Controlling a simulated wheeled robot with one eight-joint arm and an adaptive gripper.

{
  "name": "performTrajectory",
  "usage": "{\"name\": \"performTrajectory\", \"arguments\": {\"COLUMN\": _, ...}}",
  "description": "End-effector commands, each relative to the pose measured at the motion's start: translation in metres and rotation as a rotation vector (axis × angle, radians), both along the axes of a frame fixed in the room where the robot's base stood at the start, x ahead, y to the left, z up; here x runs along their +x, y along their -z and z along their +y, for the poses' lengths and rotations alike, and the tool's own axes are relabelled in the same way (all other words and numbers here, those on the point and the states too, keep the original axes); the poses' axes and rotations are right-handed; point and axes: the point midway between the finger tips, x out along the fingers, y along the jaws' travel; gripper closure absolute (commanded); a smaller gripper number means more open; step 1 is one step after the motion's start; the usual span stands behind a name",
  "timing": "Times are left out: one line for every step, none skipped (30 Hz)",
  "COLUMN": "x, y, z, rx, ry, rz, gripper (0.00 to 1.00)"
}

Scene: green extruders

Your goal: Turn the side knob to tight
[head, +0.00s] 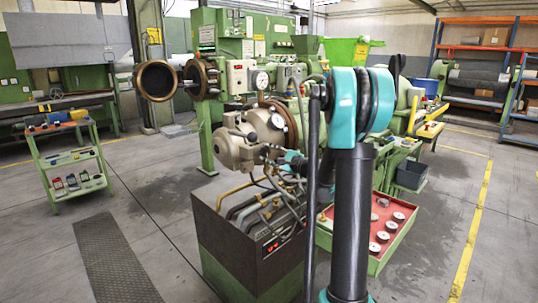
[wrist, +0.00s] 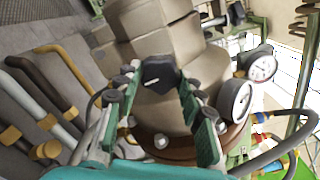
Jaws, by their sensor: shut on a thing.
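The side knob (wrist: 160,74) is a small black knob with a white pointer line, on the beige-grey housing (wrist: 180,45) of the extruder. My gripper (wrist: 158,82) has one finger at each side of the knob in the wrist view and is shut on it. The white line lies close to level, tilted slightly up to the right. In the head view my gripper (head: 268,151) is small and reaches the right side of the beige housing (head: 236,143). I see no readable mark for tight.
Two round gauges (wrist: 236,98) (wrist: 262,66) sit right of the knob. Bent hoses and pipes (wrist: 50,90) are at the left. A dark cabinet (head: 250,262) stands below the housing. A red-topped panel (head: 375,240) is at the right. Open floor lies at the left.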

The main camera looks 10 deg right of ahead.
Motion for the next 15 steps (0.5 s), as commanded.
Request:
{"name": "performTrajectory", "arguments": {"x": -0.0002, "y": 0.0006, "z": -0.0007, "rx": 0.011, "ry": 0.002, "rz": 0.009, "gripper": 0.9}}
{"name": "performTrajectory", "arguments": {"x": -0.0002, "y": 0.0006, "z": -0.0007, "rx": 0.018, "ry": 0.002, "rz": 0.014, "gripper": 0.9}}
{"name": "performTrajectory", "arguments": {"x": -0.0002, "y": 0.0006, "z": -0.0007, "rx": 0.025, "ry": 0.002, "rz": 0.02, "gripper": 0.9}}
{"name": "performTrajectory", "arguments": {"x": -0.0002, "y": 0.0006, "z": -0.0007, "rx": 0.03, "ry": 0.002, "rz": 0.023, "gripper": 0.9}}
{"name": "performTrajectory", "arguments": {"x": -0.0002, "y": 0.0007, "z": -0.0006, "rx": 0.035, "ry": 0.002, "rz": 0.027, "gripper": 0.9}}
{"name": "performTrajectory", "arguments": {"x": -0.0003, "y": 0.0007, "z": -0.0006, "rx": 0.04, "ry": 0.002, "rz": 0.03, "gripper": 0.9}}
{"name": "performTrajectory", "arguments": {"x": -0.0003, "y": 0.0007, "z": -0.0006, "rx": 0.042, "ry": 0.002, "rz": 0.032, "gripper": 0.9}}
{"name": "performTrajectory", "arguments": {"x": -0.0003, "y": 0.0007, "z": -0.0006, "rx": 0.045, "ry": 0.002, "rz": 0.034, "gripper": 0.9}}
{"name": "performTrajectory", "arguments": {"x": -0.0003, "y": 0.0007, "z": -0.0006, "rx": 0.047, "ry": 0.002, "rz": 0.036, "gripper": 0.9}}
{"name": "performTrajectory", "arguments": {"x": -0.0003, "y": 0.0007, "z": -0.0006, "rx": 0.048, "ry": 0.002, "rz": 0.036, "gripper": 0.9}}
{"name": "performTrajectory", "arguments": {"x": -0.0003, "y": 0.0007, "z": -0.0006, "rx": 0.049, "ry": 0.002, "rz": 0.037, "gripper": 0.9}}
{"name": "performTrajectory", "arguments": {"x": -0.0003, "y": 0.0007, "z": -0.0006, "rx": 0.049, "ry": 0.002, "rz": 0.037, "gripper": 0.9}}
{"name": "performTrajectory", "arguments": {"x": -0.0003, "y": 0.0007, "z": -0.0006, "rx": 0.05, "ry": 0.002, "rz": 0.037, "gripper": 0.9}}
{"name": "performTrajectory", "arguments": {"x": -0.0002, "y": 0.0007, "z": -0.0006, "rx": 0.05, "ry": 0.002, "rz": 0.037, "gripper": 0.9}}
{"name": "performTrajectory", "arguments": {"x": -0.0002, "y": 0.0007, "z": -0.0006, "rx": 0.05, "ry": 0.002, "rz": 0.037, "gripper": 0.9}}
